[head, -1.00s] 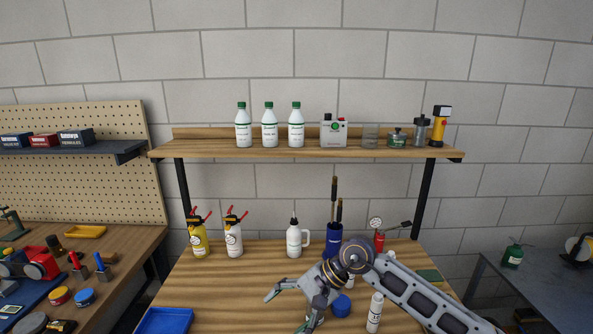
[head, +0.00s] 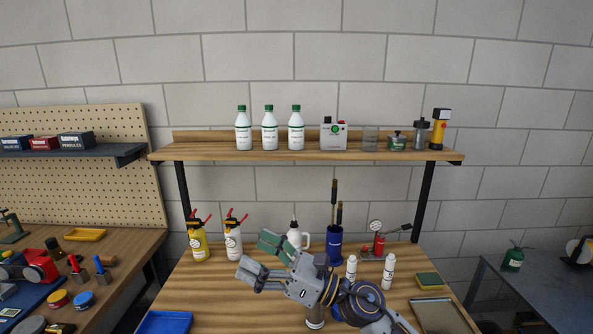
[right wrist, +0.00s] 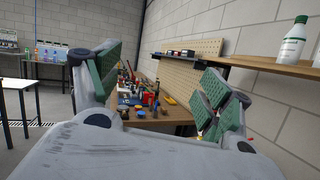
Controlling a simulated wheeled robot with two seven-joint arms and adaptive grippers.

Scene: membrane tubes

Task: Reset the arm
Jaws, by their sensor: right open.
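My right arm reaches in from the lower right over the wooden workbench (head: 215,290). Its right gripper (head: 257,262) points left above the bench and is open and empty. In the right wrist view the green-padded fingers (right wrist: 155,90) stand wide apart with nothing between them. Part of the white jug (head: 294,236) is hidden behind the gripper. A silver-grey cylinder (head: 315,318) shows just below my arm. My left gripper is not in view.
Yellow (head: 199,242) and white (head: 233,241) spray bottles stand at the back left of the bench. A blue tray (head: 165,322) lies front left, a grey tray (head: 440,316) front right. Two small white bottles (head: 389,271) stand right of my arm. A shelf (head: 300,152) with bottles hangs above.

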